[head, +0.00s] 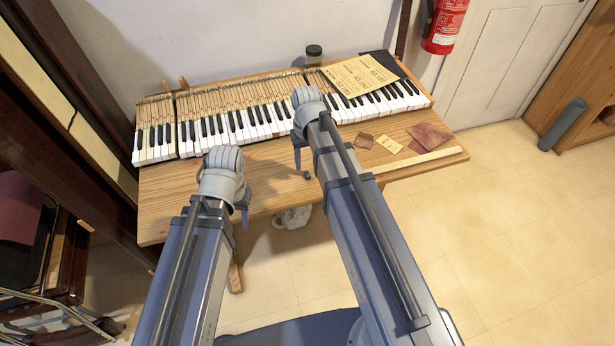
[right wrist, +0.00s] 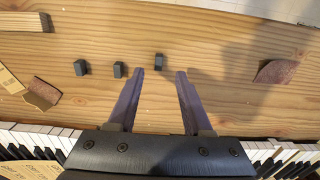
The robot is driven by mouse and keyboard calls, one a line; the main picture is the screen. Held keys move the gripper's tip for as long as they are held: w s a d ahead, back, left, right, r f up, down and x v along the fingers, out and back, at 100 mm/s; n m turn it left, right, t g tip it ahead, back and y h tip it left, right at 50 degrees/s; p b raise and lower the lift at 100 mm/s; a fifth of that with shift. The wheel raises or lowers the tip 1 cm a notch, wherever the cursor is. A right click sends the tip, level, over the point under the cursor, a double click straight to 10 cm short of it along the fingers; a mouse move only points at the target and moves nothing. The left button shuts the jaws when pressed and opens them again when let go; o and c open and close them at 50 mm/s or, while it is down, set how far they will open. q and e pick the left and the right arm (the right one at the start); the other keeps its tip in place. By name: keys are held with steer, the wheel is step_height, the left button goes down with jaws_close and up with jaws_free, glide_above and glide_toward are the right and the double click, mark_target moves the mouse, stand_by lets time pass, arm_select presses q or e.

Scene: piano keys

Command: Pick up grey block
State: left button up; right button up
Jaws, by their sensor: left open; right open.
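Three small dark grey blocks lie on the wooden table (right wrist: 230,50) in the right wrist view: a left block (right wrist: 80,67), a middle block (right wrist: 119,69) and a right block (right wrist: 159,62). My right gripper (right wrist: 160,75) is open and empty, and the right block lies just past the gap between its fingertips. In the head view my right gripper (head: 300,158) is over the table in front of the keys, with a small dark block (head: 306,175) beside it. My left gripper (head: 243,208) is open near the table's front edge; its fingers are partly hidden by its arm.
A piano keyboard (head: 240,118) spans the back of the table, with a yellow printed sheet (head: 358,80) on its right part. Reddish-brown sandpaper (head: 429,136) and a wooden strip (head: 418,160) lie at the table's right. A dark jar (head: 313,54) stands behind the keys.

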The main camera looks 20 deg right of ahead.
mark_target(308, 174)
step_height(308, 174, down, 5)
steer(key=b, duration=0.4)
steer(key=shift+d, duration=0.1)
steer(key=shift+r, duration=0.1)
jaws_close()
